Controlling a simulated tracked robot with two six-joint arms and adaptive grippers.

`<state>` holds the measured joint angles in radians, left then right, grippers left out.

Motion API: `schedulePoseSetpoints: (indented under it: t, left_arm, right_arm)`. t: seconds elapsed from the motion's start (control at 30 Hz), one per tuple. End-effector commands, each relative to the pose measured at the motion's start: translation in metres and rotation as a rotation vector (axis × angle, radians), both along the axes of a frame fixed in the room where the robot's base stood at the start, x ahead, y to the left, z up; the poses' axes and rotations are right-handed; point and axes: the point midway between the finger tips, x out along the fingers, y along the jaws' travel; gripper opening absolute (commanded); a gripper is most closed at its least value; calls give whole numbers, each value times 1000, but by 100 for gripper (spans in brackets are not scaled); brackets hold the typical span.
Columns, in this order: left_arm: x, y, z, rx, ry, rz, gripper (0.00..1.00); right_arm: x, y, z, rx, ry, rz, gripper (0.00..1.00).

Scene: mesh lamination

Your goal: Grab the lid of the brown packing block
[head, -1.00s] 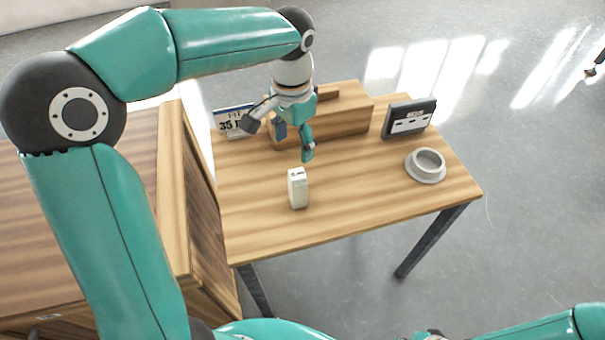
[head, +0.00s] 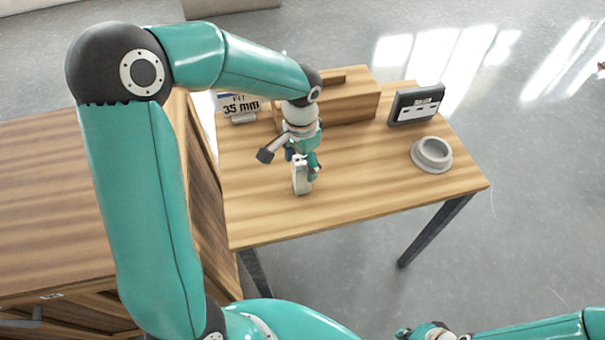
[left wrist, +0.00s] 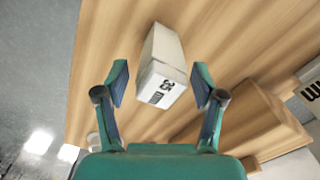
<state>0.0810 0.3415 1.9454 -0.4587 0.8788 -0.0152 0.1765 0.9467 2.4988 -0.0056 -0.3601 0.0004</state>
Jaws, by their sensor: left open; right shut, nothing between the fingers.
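The brown wooden block (head: 350,107) stands at the back of the table, with a small raised brown piece (head: 332,77) on top. I cannot tell a separate lid for certain. In the left wrist view the block (left wrist: 250,122) is at lower right, outside my fingers. My left gripper (head: 289,164) is open over a white box (head: 301,178) standing in front of the block. In the left wrist view the box (left wrist: 163,62), marked 35, lies between the open fingers (left wrist: 160,84), apart from both. My right gripper (head: 425,331) is at the bottom edge, partly cut off, away from the table.
A sign reading 35 mm (head: 240,107) stands at the table's back left. A dark framed panel (head: 416,105) and a grey round ring (head: 432,153) are on the right. The table's front and middle right (head: 370,180) are clear. A wooden cabinet (head: 60,200) stands left.

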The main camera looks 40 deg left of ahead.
Motion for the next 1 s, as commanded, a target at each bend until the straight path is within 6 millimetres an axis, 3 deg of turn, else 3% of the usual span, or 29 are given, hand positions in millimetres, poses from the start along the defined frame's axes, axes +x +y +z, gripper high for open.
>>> schedulePoseSetpoints:
  t: [0.23, 0.53, 0.93, 1.0]
  left_arm:
    - [-1, 1, -34, 0, 3, 0, 68]
    - [0, 1, -40, 0, 0, 0, 68]
    - [0, 1, -39, 0, 1, 0, 3]
    - [0, 1, -39, 0, 0, 1, 0]
  right_arm:
    - [0, 0, 2, 0, 0, 0, 0]
    - [0, 0, 2, 0, 0, 0, 0]
    - [0, 0, 2, 0, 0, 0, 0]
    - [0, 0, 2, 0, 0, 0, 0]
